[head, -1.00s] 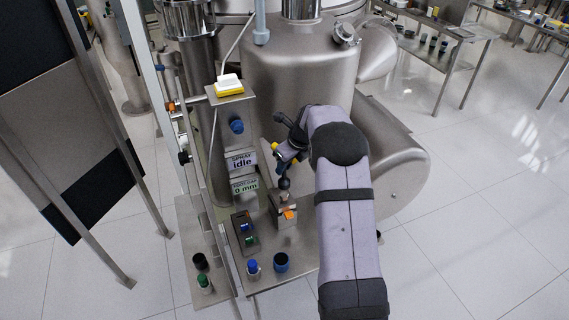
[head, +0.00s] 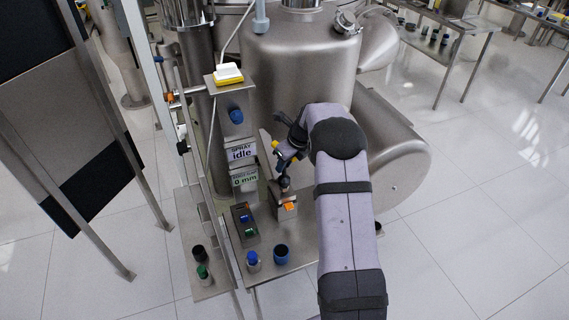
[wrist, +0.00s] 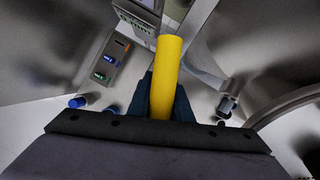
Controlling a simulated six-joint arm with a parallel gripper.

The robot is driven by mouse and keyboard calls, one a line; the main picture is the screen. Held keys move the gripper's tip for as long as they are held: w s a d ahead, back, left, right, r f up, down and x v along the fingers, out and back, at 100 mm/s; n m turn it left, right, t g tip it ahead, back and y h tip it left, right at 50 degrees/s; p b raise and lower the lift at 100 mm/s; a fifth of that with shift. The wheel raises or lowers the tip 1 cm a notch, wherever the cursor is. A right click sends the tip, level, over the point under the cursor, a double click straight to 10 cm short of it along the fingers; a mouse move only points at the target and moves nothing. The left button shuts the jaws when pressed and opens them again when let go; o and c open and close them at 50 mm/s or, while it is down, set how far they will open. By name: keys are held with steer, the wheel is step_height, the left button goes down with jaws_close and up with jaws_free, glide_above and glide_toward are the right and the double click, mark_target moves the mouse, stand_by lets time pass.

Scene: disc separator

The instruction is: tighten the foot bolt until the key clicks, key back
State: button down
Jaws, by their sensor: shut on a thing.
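My gripper (head: 285,152) is shut on a yellow handle (wrist: 168,75), which I take to be the key. The handle stands out between the dark fingers in the wrist view, and its yellow end (head: 275,146) shows beside the gripper in the head view. A dark round piece (head: 284,182) hangs below the gripper, just above a small metal block (head: 284,208) with an orange label. I cannot tell whether it touches the block. The foot bolt cannot be made out.
A metal plate carries a holder (head: 245,226) with blue and green pieces, a blue cup (head: 281,255) and a blue-capped bottle (head: 252,262). A large steel tank (head: 300,65) rises behind.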

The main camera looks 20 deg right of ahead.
steer(key=n+y, duration=0.1)
steer(key=n, duration=0.3)
steer(key=shift+w+r+n+g+p, duration=0.1)
steer(key=shift+n+g+p, duration=0.2)
steer(key=shift+g+p, duration=0.1)
steer(key=n+g, duration=0.1)
steer(key=n, duration=0.1)
steer(key=n+g+y+p, duration=0.1)
steer(key=n, duration=0.2)
steer(key=shift+y, duration=0.3)
steer(key=shift+n, duration=0.4)
steer(key=shift+f+b, duration=0.35)
steer(key=shift+f, duration=0.55)
steer(key=shift+f, duration=0.1)
steer(key=shift+f+b, duration=0.4)
steer(key=shift+f, duration=0.1)
